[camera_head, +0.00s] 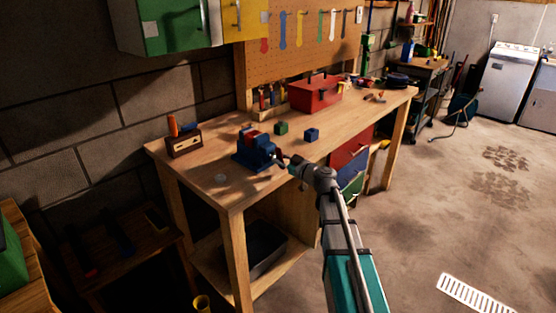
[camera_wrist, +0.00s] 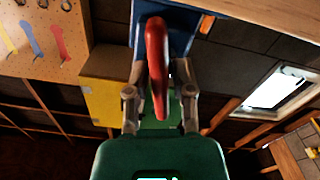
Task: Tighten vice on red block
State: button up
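The blue vice (camera_head: 254,154) stands on the workbench near its front edge in the head view. The red block (camera_head: 250,133) shows at the top of the vice, by its jaws; whether the jaws touch it is unclear. My gripper (camera_head: 287,163) is at the front right side of the vice, at its handle end. In the wrist view a long red bar (camera_wrist: 157,65), which looks like the vice handle, lies between the two fingers of my gripper (camera_wrist: 160,85). The fingers look spread, with gaps beside the bar. The blue vice body (camera_wrist: 178,32) is behind it.
A green block (camera_head: 281,127) and a blue block (camera_head: 312,134) lie on the workbench (camera_head: 225,190) behind the vice. A red toolbox (camera_head: 315,92) stands farther back, and a wooden holder (camera_head: 184,143) is at the left. The bench front right of the vice is bare.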

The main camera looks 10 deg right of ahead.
grip_shut()
jog(key=shift+s+a, duration=0.1)
jog(key=shift+a, duration=0.4)
jog(key=shift+d, duration=0.4)
jog(key=shift+m, duration=0.4)
jog(key=m, duration=0.8)
